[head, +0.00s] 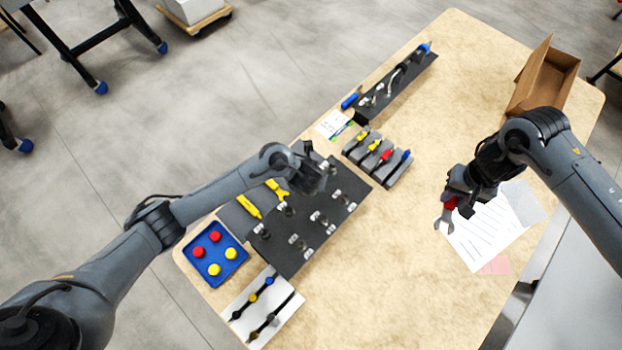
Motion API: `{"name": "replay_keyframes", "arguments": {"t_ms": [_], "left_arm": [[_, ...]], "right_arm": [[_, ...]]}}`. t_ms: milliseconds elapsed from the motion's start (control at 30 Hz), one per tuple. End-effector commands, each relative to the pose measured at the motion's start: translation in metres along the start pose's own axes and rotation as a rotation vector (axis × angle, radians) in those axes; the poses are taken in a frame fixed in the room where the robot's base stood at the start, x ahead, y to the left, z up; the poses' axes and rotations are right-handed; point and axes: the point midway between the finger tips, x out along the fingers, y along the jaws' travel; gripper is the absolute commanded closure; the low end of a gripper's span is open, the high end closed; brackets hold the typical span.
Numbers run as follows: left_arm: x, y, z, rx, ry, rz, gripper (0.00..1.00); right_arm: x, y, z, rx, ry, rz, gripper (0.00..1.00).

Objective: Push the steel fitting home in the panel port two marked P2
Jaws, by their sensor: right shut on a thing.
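A dark panel (287,262) lies on the table at centre-left, with several small steel fittings (318,220) in pale-marked spots on it. The port markings are too small to read, so I cannot tell which is P2. My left gripper (317,184) is over the panel's far end and covers part of it; whether its jaws are open or shut does not show. My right gripper (455,199) is shut on a wrench (445,222) with a red part and a grey open end, held at the left edge of the white papers, well right of the panel.
A rack of coloured-handled tools (364,153) stands beyond the panel, and a long black tray (420,70) farther back. Yellow tools (248,206) lie by the panel's left side. A blue tray (190,249) holds red and yellow caps. An open cardboard box (530,88) is back right. The front middle is clear.

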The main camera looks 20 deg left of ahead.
Motion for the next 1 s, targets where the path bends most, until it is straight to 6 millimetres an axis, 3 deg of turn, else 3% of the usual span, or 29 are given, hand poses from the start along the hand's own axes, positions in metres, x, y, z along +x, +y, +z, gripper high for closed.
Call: {"name": "replay_keyframes", "arguments": {"t_ms": [433, 467, 633, 1000], "left_arm": [[0.0113, 0.0002, -0.0040, -0.001, -0.001, 0.000, 1.00], [0.0103, 0.0001, -0.0035, -0.001, -0.001, 0.000, 0.74], [0.0099, 0.0002, -0.0036, -0.001, -0.001, 0.000, 0.48], [0.0064, -0.0001, -0.0036, -0.001, 0.000, 0.000, 0.48]], "right_arm": [[0.0106, -0.0001, -0.0002, 0.000, 0.000, 0.000, 1.00], [0.0095, -0.0001, -0.0003, 0.000, 0.001, 0.000, 1.00], [0.0091, -0.0001, -0.0002, 0.000, 0.001, 0.000, 1.00], [0.0067, -0.0001, -0.0002, 0.000, 0.001, 0.000, 1.00]]}}
